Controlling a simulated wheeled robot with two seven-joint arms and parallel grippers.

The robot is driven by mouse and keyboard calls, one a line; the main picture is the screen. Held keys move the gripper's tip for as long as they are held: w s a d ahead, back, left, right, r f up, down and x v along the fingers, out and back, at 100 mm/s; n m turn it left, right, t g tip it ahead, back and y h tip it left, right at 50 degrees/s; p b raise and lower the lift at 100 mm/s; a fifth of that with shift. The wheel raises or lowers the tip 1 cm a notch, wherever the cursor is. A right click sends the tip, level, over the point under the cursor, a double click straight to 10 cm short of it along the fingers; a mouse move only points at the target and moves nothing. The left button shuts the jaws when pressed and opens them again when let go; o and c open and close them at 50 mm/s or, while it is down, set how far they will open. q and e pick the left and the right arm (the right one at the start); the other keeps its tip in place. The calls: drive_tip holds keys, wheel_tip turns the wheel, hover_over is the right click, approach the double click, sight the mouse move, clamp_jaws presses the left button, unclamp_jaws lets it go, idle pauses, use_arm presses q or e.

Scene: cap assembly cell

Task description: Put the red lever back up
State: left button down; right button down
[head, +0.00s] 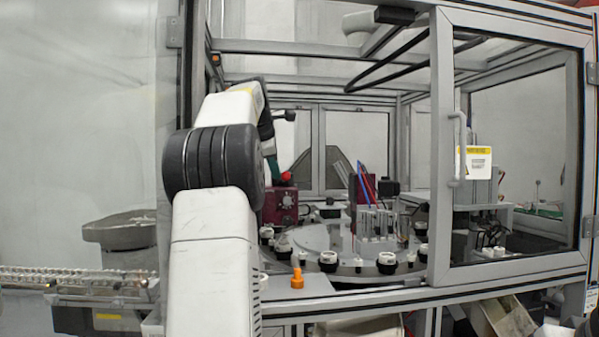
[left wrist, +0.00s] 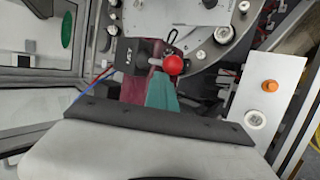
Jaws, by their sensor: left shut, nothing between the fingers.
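The red lever's round knob (head: 286,177) shows in the head view at the top of a dark red box (head: 280,206), just beyond my left arm. In the left wrist view the red knob (left wrist: 173,65) is at the upper middle, with a short pale rod on its left. My left gripper (left wrist: 162,84) has teal fingers, shut and empty, close to the knob; I cannot tell whether they touch it. In the head view the teal fingers (head: 272,169) show just left of the knob. My arm hides part of the box. My right gripper is in neither view.
A round turntable (head: 340,270) with several black-and-white fixtures lies right of the box. An orange button (head: 297,278) stands on the front ledge. A glazed door (head: 520,130) closes the right side, and cell frame bars surround the opening.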

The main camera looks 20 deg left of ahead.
use_arm(q)
drive_tip(key=v, duration=0.7)
drive_tip(key=shift+s+r, duration=0.2)
drive_tip(key=shift+r, duration=0.15)
drive_tip(key=shift+d, duration=0.1)
